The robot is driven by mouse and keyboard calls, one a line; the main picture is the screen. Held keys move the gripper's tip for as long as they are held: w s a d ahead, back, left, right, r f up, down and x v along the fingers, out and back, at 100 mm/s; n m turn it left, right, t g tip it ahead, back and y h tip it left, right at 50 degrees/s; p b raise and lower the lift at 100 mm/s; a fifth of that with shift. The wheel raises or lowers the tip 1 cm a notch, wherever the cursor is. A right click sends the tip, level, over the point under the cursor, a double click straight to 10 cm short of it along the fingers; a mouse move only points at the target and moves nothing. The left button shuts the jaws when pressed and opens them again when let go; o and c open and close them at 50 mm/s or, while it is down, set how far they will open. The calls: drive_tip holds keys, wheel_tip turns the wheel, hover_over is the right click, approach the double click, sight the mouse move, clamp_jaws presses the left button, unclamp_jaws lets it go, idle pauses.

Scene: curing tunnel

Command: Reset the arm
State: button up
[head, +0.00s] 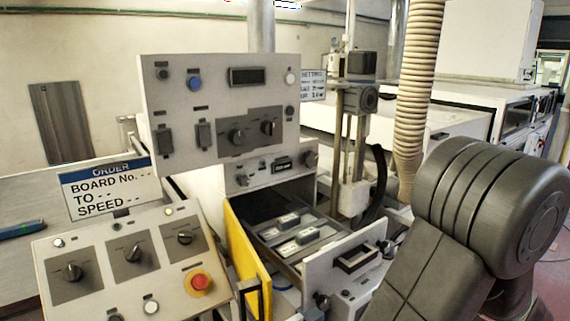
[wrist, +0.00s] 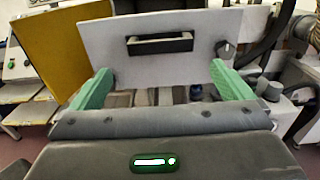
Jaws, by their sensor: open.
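My gripper (wrist: 163,88) shows in the wrist view, with its two green fingers set wide apart and nothing visible between them. Beyond the fingers is a pale panel with a dark handle (wrist: 160,43); the fingers overlap its lower part in the picture, and I cannot tell whether they touch it. In the head view my dark grey arm rises at the right, and my gripper is out of that picture.
An open drawer (head: 318,272) holds several small grey pieces, with a yellow door (head: 247,255) beside it. A control console (head: 118,270) with a red button (head: 199,282) stands front left. A switch panel (head: 222,85), an order sign (head: 108,187) and a ribbed hose (head: 416,80) stand further back.

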sight(364, 262)
drive_tip(key=x, duration=1.1)
drive_tip(key=shift+p, duration=0.4)
drive_tip(key=shift+s, duration=0.1)
